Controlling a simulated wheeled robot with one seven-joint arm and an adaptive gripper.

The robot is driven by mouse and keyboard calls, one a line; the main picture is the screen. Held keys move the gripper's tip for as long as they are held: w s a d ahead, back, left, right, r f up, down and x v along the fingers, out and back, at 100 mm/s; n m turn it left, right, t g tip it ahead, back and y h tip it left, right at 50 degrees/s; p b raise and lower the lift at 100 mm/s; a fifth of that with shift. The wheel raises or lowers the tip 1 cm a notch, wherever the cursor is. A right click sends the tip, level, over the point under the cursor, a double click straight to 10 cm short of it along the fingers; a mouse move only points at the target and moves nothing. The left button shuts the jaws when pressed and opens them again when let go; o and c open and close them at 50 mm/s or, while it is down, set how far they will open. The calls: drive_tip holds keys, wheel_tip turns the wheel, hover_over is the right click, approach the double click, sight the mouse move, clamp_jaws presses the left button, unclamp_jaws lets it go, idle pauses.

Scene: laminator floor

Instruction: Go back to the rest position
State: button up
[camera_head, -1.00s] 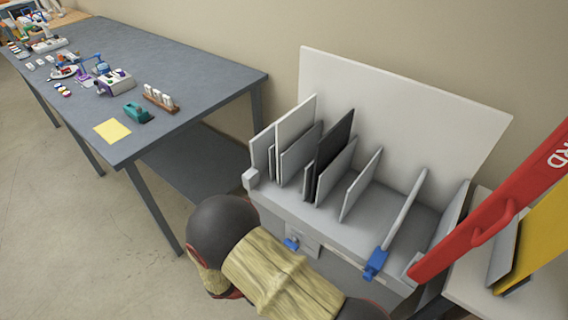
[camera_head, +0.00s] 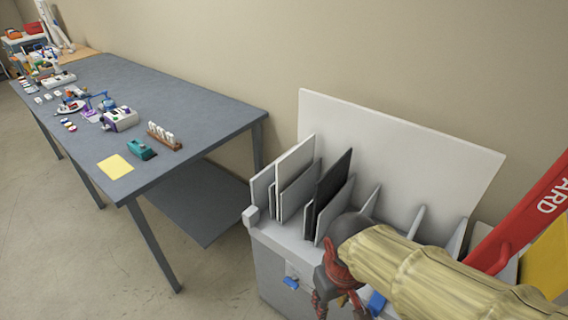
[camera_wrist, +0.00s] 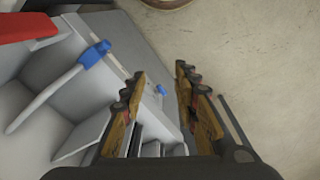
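My gripper (camera_head: 335,290) hangs in front of the grey sorting bin (camera_head: 272,268) in the head view, at the end of my tan-sleeved arm. In the wrist view my gripper (camera_wrist: 160,76) shows two fingers with a clear gap between them, and nothing is held. The bin's front edge and a blue clip (camera_wrist: 161,90) show beyond the gap. My arm hides part of the bin's right side in the head view.
Dark and white panels (camera_head: 328,194) stand in the bin's slots, with a white backboard (camera_head: 400,145) behind. A red board (camera_head: 530,205) leans at the right. A grey table (camera_head: 190,105) with small items stands left. Floor (camera_head: 80,250) left of the bin is clear.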

drive_tip(key=s+d+r+m+t, duration=0.1)
drive_tip(key=d+r+m+t, duration=0.1)
drive_tip(key=d+r, duration=0.2)
drive_tip(key=d+r+m+t+p, duration=0.1)
drive_tip(key=d+r, duration=0.3)
drive_tip(key=r, duration=0.5)
drive_tip(key=shift+s+d+m+t, duration=0.25)
drive_tip(key=shift+s+m+t, duration=0.2)
drive_tip(key=shift+t, duration=0.45)
